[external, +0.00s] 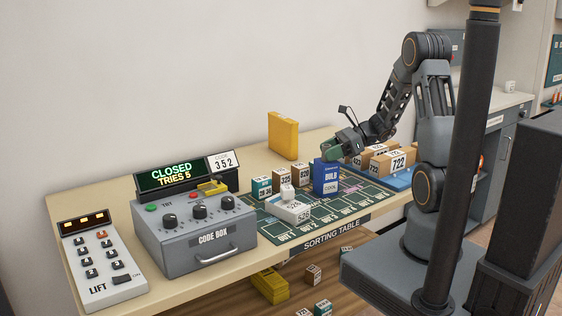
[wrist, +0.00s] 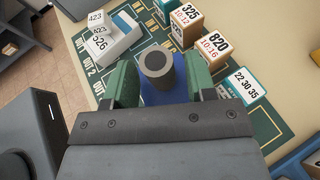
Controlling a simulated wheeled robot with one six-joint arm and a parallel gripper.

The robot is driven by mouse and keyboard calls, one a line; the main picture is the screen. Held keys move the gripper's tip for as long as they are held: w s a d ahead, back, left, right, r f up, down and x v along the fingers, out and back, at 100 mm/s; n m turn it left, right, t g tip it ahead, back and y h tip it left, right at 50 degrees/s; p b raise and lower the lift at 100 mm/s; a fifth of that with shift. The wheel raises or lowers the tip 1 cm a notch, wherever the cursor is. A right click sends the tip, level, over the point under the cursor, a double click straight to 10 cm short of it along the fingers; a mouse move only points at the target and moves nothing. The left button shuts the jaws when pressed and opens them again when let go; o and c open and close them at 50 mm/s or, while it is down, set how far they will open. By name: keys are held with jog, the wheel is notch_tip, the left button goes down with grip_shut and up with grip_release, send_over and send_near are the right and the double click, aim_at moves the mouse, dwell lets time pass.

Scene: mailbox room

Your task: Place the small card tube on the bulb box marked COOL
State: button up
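The small card tube (wrist: 157,66) is grey and upright, seen from above at its open end in the wrist view. My gripper (wrist: 163,84) has its green fingers on both sides of the tube and looks shut on it. A blue box marked BULB (external: 325,178) stands upright on the sorting table in the external view; I cannot read COOL on it. Blue (wrist: 158,98) shows beneath the tube in the wrist view. My gripper (external: 333,154) is right above the box top in the external view, where the tube is hidden. I cannot tell whether tube and box touch.
Small numbered boxes (external: 303,176) stand left of the blue box, with a white 526 box (external: 288,209) in front. A blue tray (external: 397,181) with brown cartons lies to the right. The grey code box (external: 196,235) and an upright yellow block (external: 283,136) are further left.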

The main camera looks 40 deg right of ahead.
jog(key=shift+r, duration=0.1)
jog(key=shift+r, duration=0.1)
jog(key=v, duration=1.1)
jog(key=s+a+r+n+h, duration=0.1)
jog(key=s+a+n+h, duration=0.2)
jog(key=n, duration=0.5)
jog(key=s+a+r+n+g+h, duration=0.1)
jog(key=s+a+n+h, duration=0.3)
jog(key=n, duration=0.3)
jog(key=s+a+r+n+g+h, duration=0.1)
jog(key=s+a+n+h, duration=0.3)
jog(key=n, duration=0.4)
jog(key=shift+s+a+n+h+b, duration=0.25)
jog(key=shift+a+n+h+b, duration=0.1)
jog(key=shift+a+h, duration=0.15)
